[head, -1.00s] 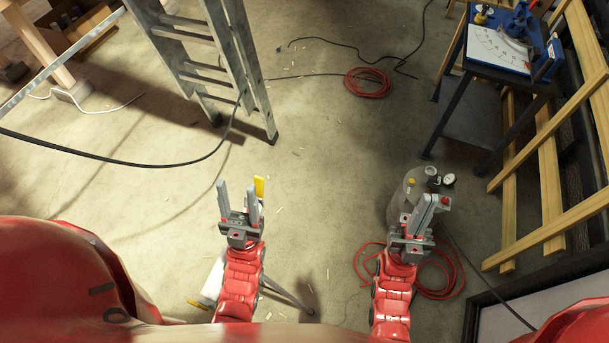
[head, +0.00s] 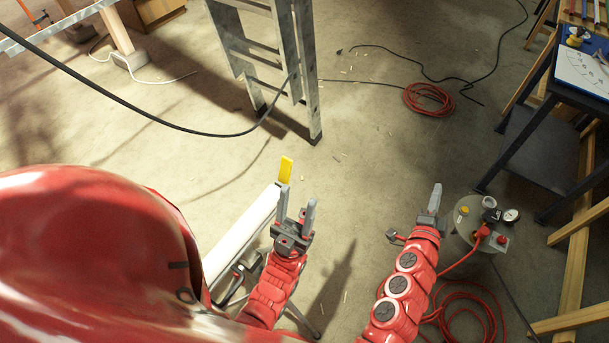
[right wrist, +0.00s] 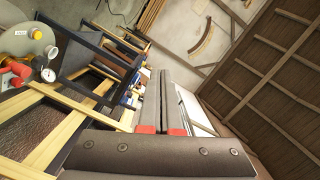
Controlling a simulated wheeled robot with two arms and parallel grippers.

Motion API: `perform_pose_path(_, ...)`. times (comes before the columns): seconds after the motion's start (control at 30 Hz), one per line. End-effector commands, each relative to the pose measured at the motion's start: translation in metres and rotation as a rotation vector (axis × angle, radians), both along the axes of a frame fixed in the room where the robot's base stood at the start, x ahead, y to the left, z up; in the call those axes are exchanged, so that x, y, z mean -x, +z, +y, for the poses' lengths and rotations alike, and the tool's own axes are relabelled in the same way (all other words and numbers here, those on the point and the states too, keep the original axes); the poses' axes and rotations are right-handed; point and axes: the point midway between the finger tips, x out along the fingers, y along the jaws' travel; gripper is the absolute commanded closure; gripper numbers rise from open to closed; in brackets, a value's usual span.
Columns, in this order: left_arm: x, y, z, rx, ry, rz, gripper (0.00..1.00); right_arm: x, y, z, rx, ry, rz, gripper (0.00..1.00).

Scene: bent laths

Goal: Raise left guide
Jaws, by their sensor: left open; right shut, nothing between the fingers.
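A long white bar (head: 240,232) with an upright yellow piece (head: 286,170) at its far end stands just left of my left gripper (head: 297,207). It appears to rest on a dark-legged stand, partly hidden by my body and left arm. I cannot tell whether the yellow piece is the left guide; nothing else is clearly marked as one. My left gripper is open and empty, its fingers pointing up and away, close to the bar's yellow end. My right gripper (head: 435,198) is shut and empty, left of a grey tank; its closed fingers fill the middle of the right wrist view (right wrist: 173,100).
The grey tank (head: 466,225) with a gauge (head: 511,215) and red hose (head: 470,318) stands beside my right arm. A metal ladder (head: 310,95) stands ahead. A dark trolley (head: 540,150) and wooden rack (head: 582,220) line the right. Cables cross the floor; its middle is clear.

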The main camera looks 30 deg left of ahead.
Motion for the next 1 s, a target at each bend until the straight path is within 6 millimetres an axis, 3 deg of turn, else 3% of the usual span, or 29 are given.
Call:
perform_pose_path(0.07, 0.000, -0.013, 0.000, 0.000, 0.000, 0.000, 0.50, -0.002, -0.020, 0.042, -0.140, 0.134, 0.095, 1.00)
perform_pose_path(0.17, 0.000, -0.023, 0.000, 0.000, 0.000, 0.000, 0.50, 0.008, -0.026, 0.100, -0.310, 0.328, 0.206, 1.00)
perform_pose_path(0.3, 0.000, -0.036, 0.000, 0.000, 0.000, 0.000, 0.50, 0.039, -0.012, 0.175, -0.500, 0.615, 0.330, 1.00)
perform_pose_path(0.4, 0.000, -0.042, 0.000, 0.000, 0.000, 0.000, 0.50, 0.067, 0.006, 0.210, -0.584, 0.790, 0.390, 1.00)
perform_pose_path(0.5, 0.000, -0.046, 0.000, 0.000, 0.000, 0.000, 0.50, 0.090, 0.021, 0.231, -0.631, 0.914, 0.428, 1.00)
perform_pose_path(0.63, 0.000, -0.047, 0.000, 0.000, 0.000, 0.000, 0.50, 0.106, 0.031, 0.243, -0.656, 0.996, 0.452, 1.00)
perform_pose_path(0.83, 0.000, -0.046, 0.000, 0.000, 0.000, 0.000, 0.50, 0.100, 0.031, 0.261, -0.657, 1.007, 0.456, 1.00)
perform_pose_path(1.0, 0.000, -0.047, 0.000, 0.000, 0.000, 0.000, 0.50, 0.086, 0.028, 0.290, -0.653, 1.010, 0.457, 1.00)
